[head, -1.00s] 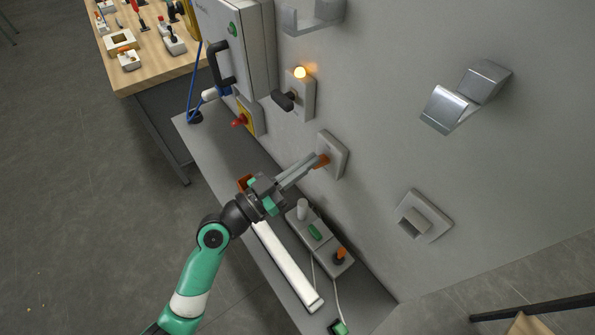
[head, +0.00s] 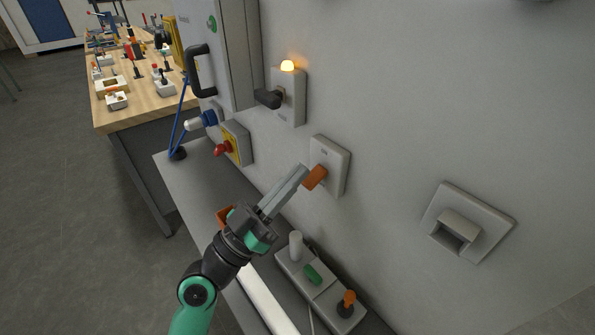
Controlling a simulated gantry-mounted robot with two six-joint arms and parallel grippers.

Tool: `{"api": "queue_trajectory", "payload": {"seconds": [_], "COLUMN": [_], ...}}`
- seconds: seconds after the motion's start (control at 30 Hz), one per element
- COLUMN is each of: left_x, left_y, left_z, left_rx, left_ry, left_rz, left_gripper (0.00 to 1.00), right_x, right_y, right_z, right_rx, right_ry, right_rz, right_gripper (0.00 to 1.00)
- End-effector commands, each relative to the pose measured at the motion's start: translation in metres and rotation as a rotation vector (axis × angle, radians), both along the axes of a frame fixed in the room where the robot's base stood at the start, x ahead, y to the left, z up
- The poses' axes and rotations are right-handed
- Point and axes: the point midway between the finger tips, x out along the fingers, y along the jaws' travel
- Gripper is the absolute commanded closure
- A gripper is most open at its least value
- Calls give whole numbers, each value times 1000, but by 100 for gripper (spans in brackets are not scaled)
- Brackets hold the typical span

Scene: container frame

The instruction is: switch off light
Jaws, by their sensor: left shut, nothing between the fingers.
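A light switch with a pale plate (head: 336,166) and an orange toggle (head: 316,178) is mounted on the grey wall, near the middle of the head view. My left gripper (head: 302,173) is shut and empty, its fingertips right at the toggle's left side. I cannot tell whether they touch it. An orange-yellow lamp (head: 288,65) glows on top of a grey box with a dark handle (head: 268,98), up and left of the switch. My right gripper is not in view.
A yellow box with a red knob (head: 222,149) and a cabinet with a black handle (head: 200,70) are at left. Below the switch, a control box (head: 328,287) stands on the grey shelf. A square wall fitting (head: 467,221) is at right.

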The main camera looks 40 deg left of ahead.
Motion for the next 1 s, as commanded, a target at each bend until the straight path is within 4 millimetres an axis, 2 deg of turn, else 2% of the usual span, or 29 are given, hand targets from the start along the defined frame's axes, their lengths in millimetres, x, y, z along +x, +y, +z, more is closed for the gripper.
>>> {"api": "queue_trajectory", "payload": {"seconds": [0.03,0.1,0.13,0.2,0.43,0.63,1.0], "left_x": [-3,-6,-12,-25,-60,-74,-75], "left_y": [-1,-3,-1,2,9,12,11], "left_z": [18,34,11,-6,-40,-50,-49], "left_rx": [1,1,0,-2,0,1,0], "left_ry": [-3,-3,2,2,1,0,-1], "left_rz": [-3,-8,-6,-6,-5,-7,-8], "left_gripper": [100,100,100,100,100,100,100], "right_x": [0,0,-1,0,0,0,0], "right_y": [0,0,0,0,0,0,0], "right_z": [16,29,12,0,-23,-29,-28], "right_rx": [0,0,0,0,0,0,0], "right_ry": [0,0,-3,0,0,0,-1], "right_rz": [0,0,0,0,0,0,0], "right_gripper": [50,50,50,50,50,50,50]}}
